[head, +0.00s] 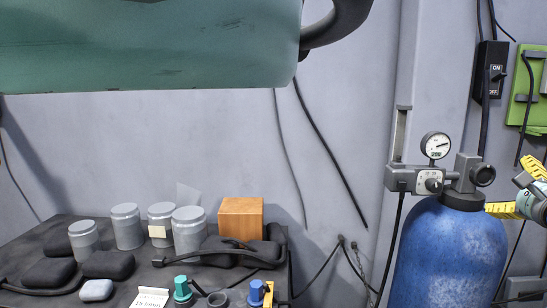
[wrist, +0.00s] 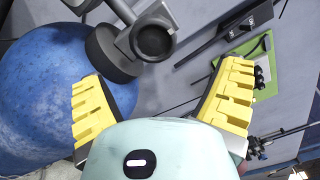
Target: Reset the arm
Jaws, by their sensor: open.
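My gripper (head: 510,186) shows at the right edge of the head view, beside the top of a blue gas cylinder (head: 448,260). Its yellow fingers are spread wide apart. In the wrist view my gripper (wrist: 165,72) is open, with nothing held between the fingers. The blue cylinder (wrist: 40,95) fills the left of the wrist view, behind the left finger. I cannot tell whether a finger touches the cylinder or valve.
A pressure gauge (head: 436,145) tops the cylinder's valve. A black switch (head: 490,70) and a green panel (head: 527,92) are on the wall. At left, a dark table (head: 60,228) holds grey canisters (head: 189,230), a wooden block (head: 241,217) and dark lumps. Cables hang behind.

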